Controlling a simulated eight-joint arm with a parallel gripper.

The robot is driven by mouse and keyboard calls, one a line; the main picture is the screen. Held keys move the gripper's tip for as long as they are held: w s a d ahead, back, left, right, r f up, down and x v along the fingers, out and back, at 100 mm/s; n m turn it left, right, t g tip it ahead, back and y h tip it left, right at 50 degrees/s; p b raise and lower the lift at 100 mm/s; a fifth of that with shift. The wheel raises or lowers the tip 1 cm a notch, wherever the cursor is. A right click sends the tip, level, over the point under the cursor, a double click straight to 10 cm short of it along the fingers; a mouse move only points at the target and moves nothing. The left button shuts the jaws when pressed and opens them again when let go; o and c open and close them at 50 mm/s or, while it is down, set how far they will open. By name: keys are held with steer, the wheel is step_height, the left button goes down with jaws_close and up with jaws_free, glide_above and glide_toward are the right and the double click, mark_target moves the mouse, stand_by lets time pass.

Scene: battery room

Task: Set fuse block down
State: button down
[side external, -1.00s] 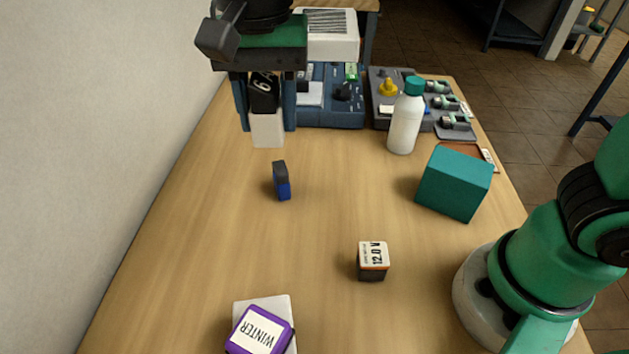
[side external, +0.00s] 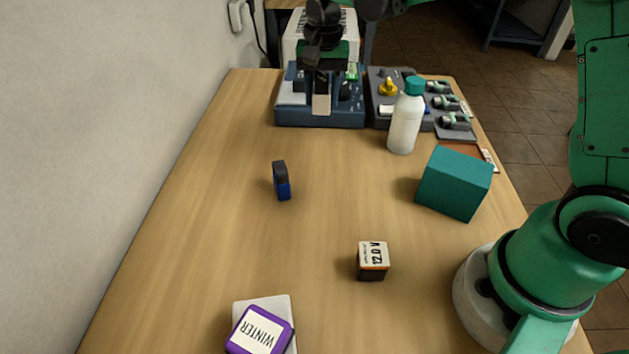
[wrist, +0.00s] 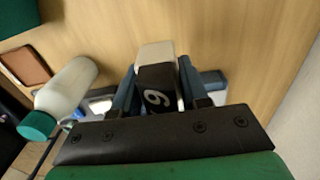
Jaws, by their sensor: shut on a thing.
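The fuse block, black with a white end and a white number on its dark part, is held in my gripper (side external: 321,88). The fuse block's white end (side external: 321,104) points down in the side view, in front of the blue panel unit (side external: 290,115) at the back of the table. In the wrist view the block (wrist: 155,52) sits between the two blue-grey fingers of my gripper (wrist: 157,88), which are shut on it. Whether its lower end touches the blue unit or hangs above it, I cannot tell.
A white bottle (side external: 404,125) and a grey board (side external: 432,124) stand right of the blue unit. A teal box (side external: 455,184), a small blue-black block (side external: 282,182), a 12.0 V block (side external: 372,262) and a purple WINTER block (side external: 258,333) stand nearer. The left table is mostly clear.

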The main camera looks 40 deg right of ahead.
mark_target(320, 156)
step_height(320, 156, down, 10)
steer(key=shift+f, duration=0.25)
steer(key=shift+f, duration=0.1)
steer(key=shift+c, duration=2.3)
jaws_free()
